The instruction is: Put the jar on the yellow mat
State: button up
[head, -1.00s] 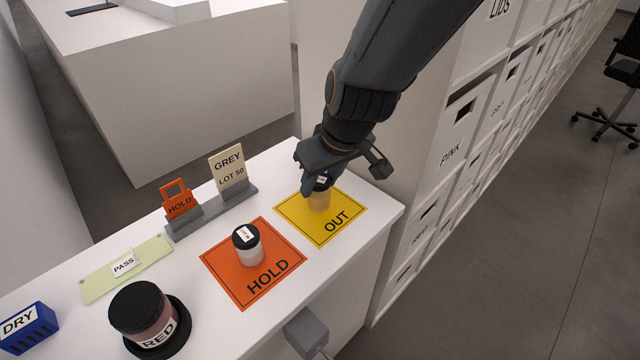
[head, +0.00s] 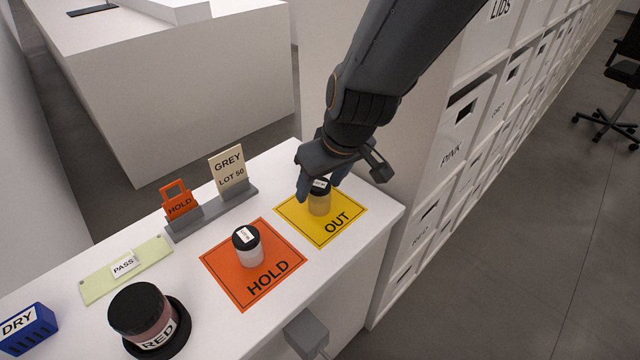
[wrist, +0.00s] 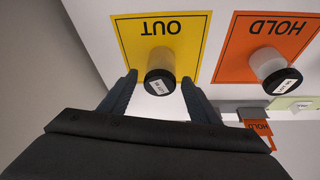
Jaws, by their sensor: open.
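A small jar (head: 320,204) with a black, white-labelled lid and a yellowish body stands upright on the yellow mat (head: 337,232) marked OUT. My gripper (head: 322,192) is open at this jar, with its fingers near the lid. In the wrist view the jar (wrist: 161,66) is between and just beyond the two spread fingertips (wrist: 160,80), with a gap on each side. Another small jar (head: 248,247), with a black lid and a whitish body, stands on the orange mat (head: 225,266) marked HOLD.
A sign holder (head: 212,212) with an orange HOLD tag and a GREY LOT 50 card stands behind the mats. A large RED jar (head: 145,315), a green PASS strip (head: 100,287) and a blue DRY block (head: 28,328) are at the left. Drawers (head: 462,150) rise at the right.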

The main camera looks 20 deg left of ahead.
jog(key=v, duration=1.2)
jog(key=d+f+m+h, duration=0.1)
jog(key=d+f+m, duration=0.2)
jog(key=d, duration=0.7)
jog(key=s+d+f+m+g+h, duration=0.1)
jog(key=d+f+m, duration=0.2)
jog(key=d, duration=0.8)
jog(key=s+d+f+m+g+h, duration=0.1)
jog(key=d+f+m, duration=0.3)
jog(key=d, duration=0.6)
jog(key=shift+s+d+f+h, duration=0.15)
jog(key=shift+d+f+h, duration=0.15)
jog(key=shift+f, duration=0.5)
